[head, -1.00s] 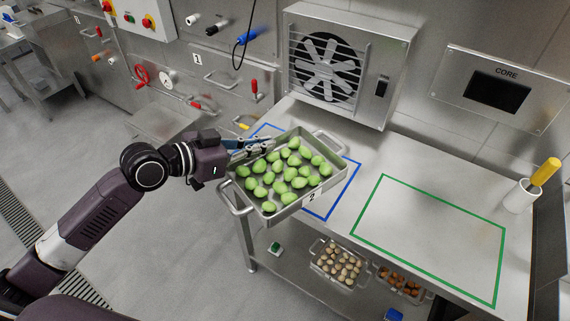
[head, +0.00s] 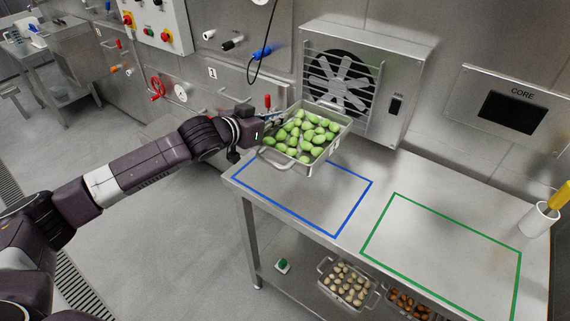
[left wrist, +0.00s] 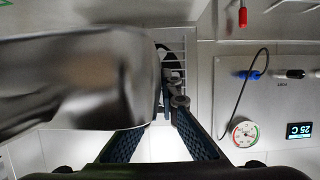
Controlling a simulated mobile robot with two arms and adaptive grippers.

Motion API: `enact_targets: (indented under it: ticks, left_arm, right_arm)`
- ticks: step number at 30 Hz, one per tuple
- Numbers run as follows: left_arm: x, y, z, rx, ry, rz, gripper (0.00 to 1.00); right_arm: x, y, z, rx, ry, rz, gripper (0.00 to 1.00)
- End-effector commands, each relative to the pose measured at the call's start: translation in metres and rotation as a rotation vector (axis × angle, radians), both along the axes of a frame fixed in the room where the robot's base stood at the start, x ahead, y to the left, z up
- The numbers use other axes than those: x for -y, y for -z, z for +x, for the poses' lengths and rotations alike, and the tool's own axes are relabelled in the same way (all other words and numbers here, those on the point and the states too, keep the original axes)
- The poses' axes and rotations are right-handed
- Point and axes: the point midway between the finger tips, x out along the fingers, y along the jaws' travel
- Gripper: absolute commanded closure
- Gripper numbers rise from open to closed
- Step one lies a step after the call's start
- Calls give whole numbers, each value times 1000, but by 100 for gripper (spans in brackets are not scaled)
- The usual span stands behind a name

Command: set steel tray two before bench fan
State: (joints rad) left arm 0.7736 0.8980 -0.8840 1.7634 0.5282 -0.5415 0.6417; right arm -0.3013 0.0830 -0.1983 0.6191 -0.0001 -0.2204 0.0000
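Steel tray two (head: 312,167) is full of green filled pasta and has a number tag on its right corner. It is held up over the back left of the steel bench, overlapping the lower left of the bench fan (head: 340,82) in the head view. My left gripper (head: 268,119) is shut on the tray's left side; its fingertips are partly hidden. In the left wrist view, the tray's metal wall (left wrist: 85,80) fills the left, beside the blue-padded fingers (left wrist: 160,140). My right gripper is not in view.
The bench has a blue outline (head: 338,235) at left and a green outline (head: 375,224) at right, both empty. A white cup (head: 538,219) with a yellow handle stands far right. Other trays (head: 347,284) sit on the shelf below.

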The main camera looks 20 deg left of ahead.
Motion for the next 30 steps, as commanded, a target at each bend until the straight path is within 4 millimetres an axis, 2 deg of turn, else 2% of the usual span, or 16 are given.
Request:
enact_targets:
  ticks: [6, 12, 17, 24, 30]
  left_arm:
    - [1, 58, -1, -3, 1, -4, 100]
    - [1, 95, -1, 1, 2, -4, 100]
    - [1, 106, 0, 4, 1, -4, 100]
    - [1, 141, 0, 2, 1, -4, 100]
    - [1, 147, 0, 5, 1, -4, 100]
  right_arm:
    - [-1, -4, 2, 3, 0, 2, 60]
    - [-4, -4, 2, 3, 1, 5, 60]
    - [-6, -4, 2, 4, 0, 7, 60]
    - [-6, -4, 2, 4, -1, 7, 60]
    - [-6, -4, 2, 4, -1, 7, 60]
